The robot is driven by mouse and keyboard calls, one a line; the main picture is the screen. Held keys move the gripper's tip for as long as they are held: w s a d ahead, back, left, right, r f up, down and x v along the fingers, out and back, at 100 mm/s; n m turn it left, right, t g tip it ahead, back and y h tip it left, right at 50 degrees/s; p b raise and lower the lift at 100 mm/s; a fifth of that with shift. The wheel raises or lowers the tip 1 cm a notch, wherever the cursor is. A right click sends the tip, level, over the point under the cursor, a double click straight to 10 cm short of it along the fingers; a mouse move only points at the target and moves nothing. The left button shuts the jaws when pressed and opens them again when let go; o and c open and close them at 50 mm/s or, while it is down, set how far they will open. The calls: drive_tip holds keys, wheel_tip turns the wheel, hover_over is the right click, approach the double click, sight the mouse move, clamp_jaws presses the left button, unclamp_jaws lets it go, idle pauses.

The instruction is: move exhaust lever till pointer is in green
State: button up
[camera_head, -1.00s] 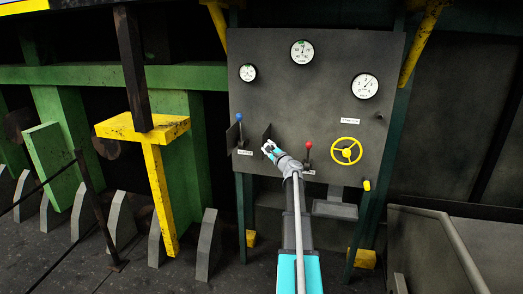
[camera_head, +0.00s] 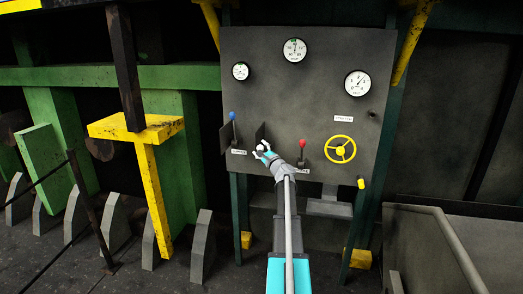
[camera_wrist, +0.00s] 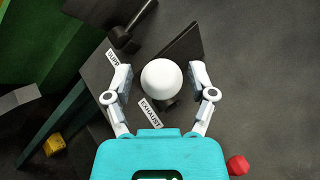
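The exhaust lever has a white ball knob (camera_wrist: 161,79), and the label EXHAUST (camera_wrist: 150,113) sits beside it in the wrist view. My gripper (camera_wrist: 159,75) is open, with one finger on each side of the knob and a visible gap on both sides. In the head view my gripper (camera_head: 263,149) is at the panel, between the blue-knobbed lever (camera_head: 233,120) and the red-knobbed lever (camera_head: 302,148); it mostly hides the exhaust lever. Three round gauges are on the panel: a small left one (camera_head: 240,71), a middle one (camera_head: 294,50) and a right one (camera_head: 357,84). Their pointers are too small to read surely.
A dark upright plate (camera_wrist: 180,50) stands close beside the white knob. The red knob (camera_wrist: 238,165) is at lower right in the wrist view. A yellow handwheel (camera_head: 340,149) is right of the levers. A yellow T-shaped post (camera_head: 151,185) stands left of the panel.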

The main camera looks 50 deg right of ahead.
idle(0.3)
idle(0.4)
